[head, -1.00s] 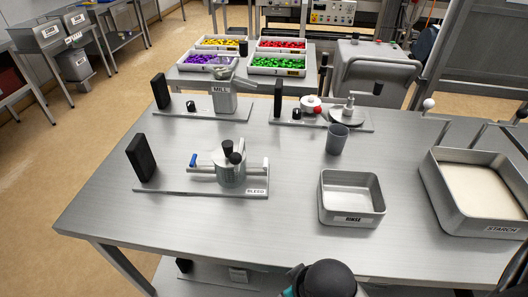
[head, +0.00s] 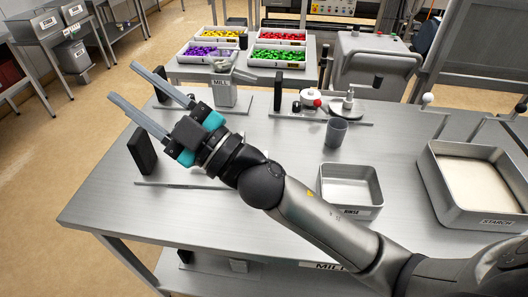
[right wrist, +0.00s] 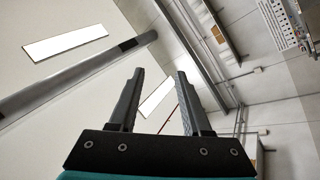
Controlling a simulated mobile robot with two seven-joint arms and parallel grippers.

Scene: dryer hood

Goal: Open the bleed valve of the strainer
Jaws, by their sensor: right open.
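My right gripper (head: 136,85) reaches across from the lower right in the head view. Its two grey fingers are spread apart with nothing between them, above the table's left part. The right wrist view shows the same open fingers (right wrist: 160,72) against the ceiling and wall. The strainer is almost wholly hidden behind my right gripper and forearm. Only part of its base plate (head: 165,184) shows, beside a black upright block (head: 141,150). The blue-tipped bleed valve handle is hidden, so its position cannot be told. My left gripper is not in view.
The steel table (head: 120,205) also holds the mill (head: 225,93), a grey cup (head: 336,132), the rinse tray (head: 376,211) and the starch tray (head: 441,207). Bins of coloured pieces (head: 280,64) stand behind. The table's front left corner is clear.

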